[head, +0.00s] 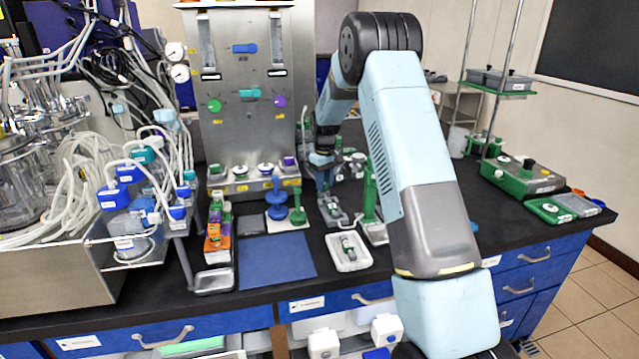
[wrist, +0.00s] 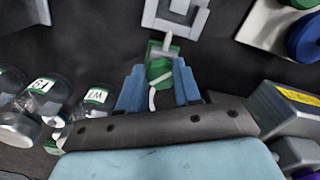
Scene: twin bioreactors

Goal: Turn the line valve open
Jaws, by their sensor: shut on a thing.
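My gripper (head: 323,182) reaches down in front of the steel panel, with its fingers partly hard to make out in the head view. In the wrist view my gripper (wrist: 159,92) has its blue fingers closed on a small green piece (wrist: 158,72). A pale stem sticks out of its far end, and a white curved strip lies along it. It looks like the line valve's handle, but I cannot tell for sure. Its lower part is hidden. A grey square fitting (wrist: 153,22) lies just beyond the stem; a grey stand (head: 333,210) shows below my fingers in the head view.
Labelled jars (wrist: 92,100) stand on one side, and a white base with blue and green knobs (head: 290,222) on the other. A white tray (head: 348,262) and blue mat (head: 275,262) lie nearer the front.

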